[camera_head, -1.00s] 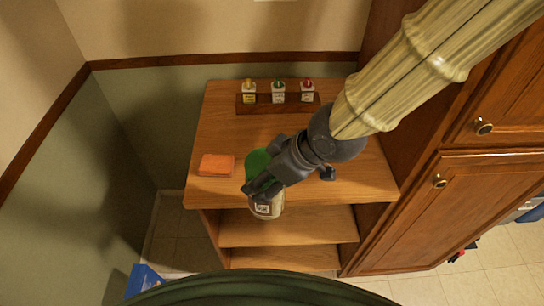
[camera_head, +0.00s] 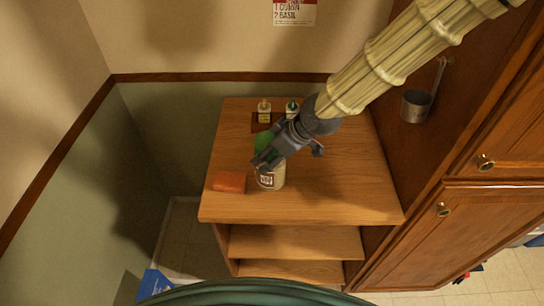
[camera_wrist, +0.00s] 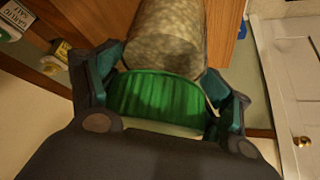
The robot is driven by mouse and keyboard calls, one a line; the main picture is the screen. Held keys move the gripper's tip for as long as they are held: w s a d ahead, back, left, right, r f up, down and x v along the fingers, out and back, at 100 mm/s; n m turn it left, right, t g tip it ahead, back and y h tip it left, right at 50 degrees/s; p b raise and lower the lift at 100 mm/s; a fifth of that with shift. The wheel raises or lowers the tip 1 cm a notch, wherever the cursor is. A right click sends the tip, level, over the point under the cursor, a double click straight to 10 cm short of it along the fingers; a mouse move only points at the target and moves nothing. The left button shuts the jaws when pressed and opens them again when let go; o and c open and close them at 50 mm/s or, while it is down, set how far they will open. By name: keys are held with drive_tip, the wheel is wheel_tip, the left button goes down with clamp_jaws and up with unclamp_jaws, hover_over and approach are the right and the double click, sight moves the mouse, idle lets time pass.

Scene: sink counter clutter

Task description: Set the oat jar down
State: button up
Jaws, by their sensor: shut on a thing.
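The oat jar (camera_head: 270,179) has a green lid, a pale body and a label with dark print. My gripper (camera_head: 264,162) is shut on it near the lid, from above. In the wrist view the green lid (camera_wrist: 155,98) sits between the two fingers of my gripper (camera_wrist: 160,90), with the speckled oat body (camera_wrist: 168,38) beyond. In the head view the jar appears over the wooden top of the shelf unit (camera_head: 340,195), to the right of the orange block. I cannot tell whether its base touches the wood.
An orange block (camera_head: 229,181) lies left of the jar. Small bottles (camera_head: 264,110) stand in a rack at the back, partly hidden by my arm. A metal cup (camera_head: 416,105) hangs on the cabinet side at right. The top's front right is clear.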

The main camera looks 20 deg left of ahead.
drive_tip(key=shift+w+f+p, duration=0.15)
drive_tip(key=shift+f+p, duration=0.8)
drive_tip(key=shift+f, duration=0.95)
drive_tip(key=o, duration=1.4)
drive_tip(key=shift+r, duration=0.2)
drive_tip(key=shift+b+v, duration=1.55)
drive_tip(key=shift+v, duration=4.35)
